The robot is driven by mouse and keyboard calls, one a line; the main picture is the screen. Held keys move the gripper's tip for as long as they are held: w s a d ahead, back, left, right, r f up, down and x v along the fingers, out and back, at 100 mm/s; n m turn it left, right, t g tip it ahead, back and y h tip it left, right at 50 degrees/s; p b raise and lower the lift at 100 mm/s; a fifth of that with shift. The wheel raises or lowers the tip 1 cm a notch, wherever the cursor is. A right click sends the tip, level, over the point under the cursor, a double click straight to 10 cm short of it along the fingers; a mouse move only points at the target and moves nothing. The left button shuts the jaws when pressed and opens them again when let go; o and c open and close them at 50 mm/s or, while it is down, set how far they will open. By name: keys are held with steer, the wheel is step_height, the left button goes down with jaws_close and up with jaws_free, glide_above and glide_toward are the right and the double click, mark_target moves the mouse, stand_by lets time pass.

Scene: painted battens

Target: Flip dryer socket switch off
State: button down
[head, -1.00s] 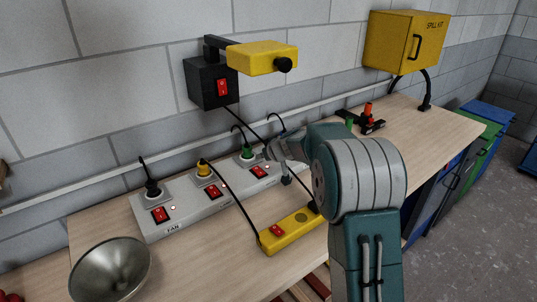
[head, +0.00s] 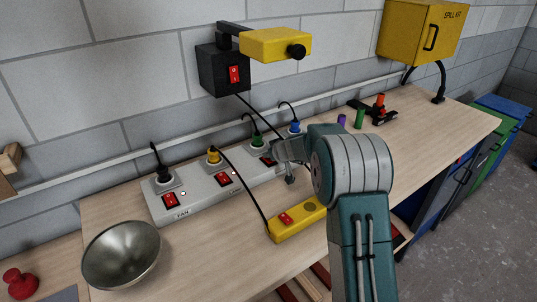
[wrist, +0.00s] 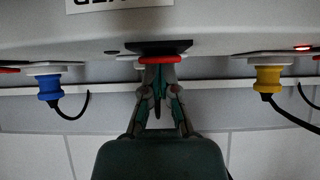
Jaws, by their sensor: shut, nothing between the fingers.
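The grey power strip (head: 203,200) lies along the wall, with red rocker switches and black, yellow, green and blue plugs. My gripper (wrist: 160,62) is shut and empty. In the wrist view its fingertips are at the red rocker (wrist: 160,60) between the blue plug (wrist: 49,86) and the yellow plug (wrist: 268,79), touching or nearly so. The indicator (wrist: 110,52) beside that rocker is dark. The green plug (head: 257,138) is mostly hidden behind my fingers in the wrist view. A label (wrist: 120,4) is cut off, upside down and not clearly readable.
A yellow switch box (head: 297,221) lies in front of the strip. A black wall box (head: 222,72) with a red switch and yellow arm is above. A metal bowl (head: 120,255) stands at left. Red, green and purple pegs are at the right of the bench.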

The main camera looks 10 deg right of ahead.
steer(key=shift+s+f, duration=0.1)
steer(key=shift+s+d+f, duration=0.1)
steer(key=shift+s+d, duration=0.2)
steer(key=shift+s, duration=0.55)
steer(key=v, duration=1.1)
steer(key=shift+r, duration=0.45)
steer(key=shift+s+d, duration=0.1)
steer(key=shift+s, duration=0.05)
steer(key=w+r, duration=0.1)
steer(key=w+a+r, duration=0.1)
steer(key=r, duration=0.1)
steer(key=shift+a+r, duration=0.15)
steer(key=shift+a, duration=0.05)
